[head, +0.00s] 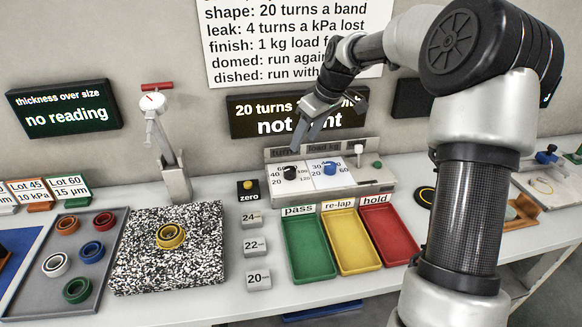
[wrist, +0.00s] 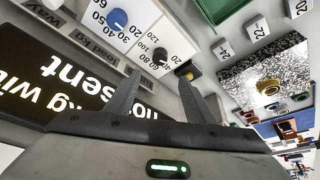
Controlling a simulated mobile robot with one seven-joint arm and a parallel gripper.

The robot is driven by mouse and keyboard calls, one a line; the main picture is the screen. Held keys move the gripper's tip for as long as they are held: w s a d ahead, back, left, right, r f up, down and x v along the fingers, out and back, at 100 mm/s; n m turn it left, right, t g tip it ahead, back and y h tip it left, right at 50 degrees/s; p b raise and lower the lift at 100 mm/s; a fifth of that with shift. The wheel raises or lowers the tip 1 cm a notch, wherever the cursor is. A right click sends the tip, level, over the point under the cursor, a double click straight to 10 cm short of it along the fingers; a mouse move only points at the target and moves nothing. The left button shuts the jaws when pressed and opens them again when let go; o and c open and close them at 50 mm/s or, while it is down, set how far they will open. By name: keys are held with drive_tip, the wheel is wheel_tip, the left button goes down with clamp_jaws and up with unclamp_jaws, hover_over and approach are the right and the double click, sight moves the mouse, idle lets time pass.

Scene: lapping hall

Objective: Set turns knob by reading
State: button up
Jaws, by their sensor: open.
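The control box (head: 375,189) stands on the bench at the wall. Its turns dial carries a black knob (head: 290,173), and its load dial carries a blue knob (head: 330,168). In the wrist view the black knob (wrist: 160,55) lies just beyond and between my fingertips, and the blue knob (wrist: 118,19) is to its left. My gripper (head: 302,147) is open and empty, above the turns dial and apart from the knob. The display (head: 245,118) behind reads "20 turns" and "not sent", partly hidden by my gripper. The black knob's exact setting is unclear.
A gauge display (head: 65,108) reads "no reading". Lot cards (head: 72,188) stand at left by a tray (head: 45,290) of rings. A yellow ring (head: 170,236) lies on the speckled plate (head: 205,275). Green, yellow and red bins (head: 388,235) sit before the box.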

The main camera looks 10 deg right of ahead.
sight(290, 169)
drive_tip(key=b+x, duration=0.1)
drive_tip(key=x, duration=1.3)
drive_tip(key=shift+d+b, duration=0.1)
drive_tip(key=shift+b, duration=0.25)
drive_tip(key=c, duration=1.1)
